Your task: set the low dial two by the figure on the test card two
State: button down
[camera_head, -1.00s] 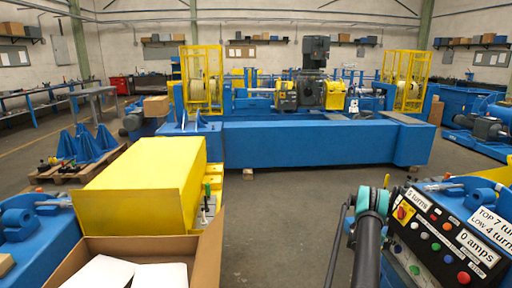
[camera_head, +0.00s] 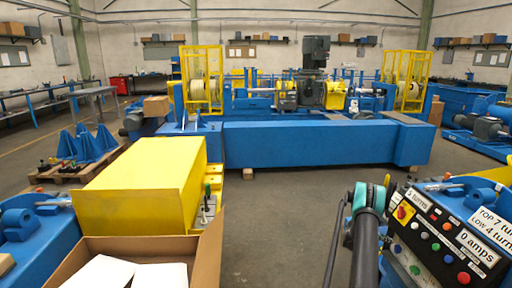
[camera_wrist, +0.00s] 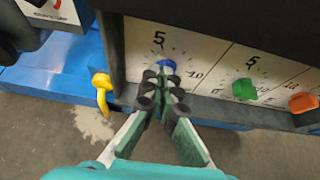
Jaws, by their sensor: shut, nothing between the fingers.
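In the wrist view my gripper (camera_wrist: 165,78) is shut, its black fingertips together just below or at a small blue knob (camera_wrist: 165,65); I cannot tell if they touch it. The knob sits on a white dial face marked 5. To the right are a green knob (camera_wrist: 244,88), also under a 5, and an orange knob (camera_wrist: 303,102). Which one is low dial two cannot be told. The fingertips are hidden there.
A dark control box (camera_head: 443,235) with coloured buttons, a red-and-yellow switch and labels "5 turns" and "0 amps" stands right of my arm. A yellow hook (camera_wrist: 102,90) hangs left of the dial panel. An open cardboard box (camera_head: 207,250) is at lower left. Floor between is clear.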

aim_at(397, 249)
jog(key=a, duration=0.3)
jog(key=shift+s+a, duration=0.2)
jog(key=shift+a, duration=0.15)
jog(key=shift+s+d, duration=0.25)
jog(key=shift+d, duration=0.8)
jog(key=shift+s+d, duration=0.2)
jog(key=shift+d, duration=0.8)
jog(key=shift+s+d, duration=0.25)
jog(key=shift+d, duration=0.8)
jog(key=shift+w+f, duration=0.15)
jog(key=shift+f, duration=0.5)
jog(key=shift+r, duration=0.2)
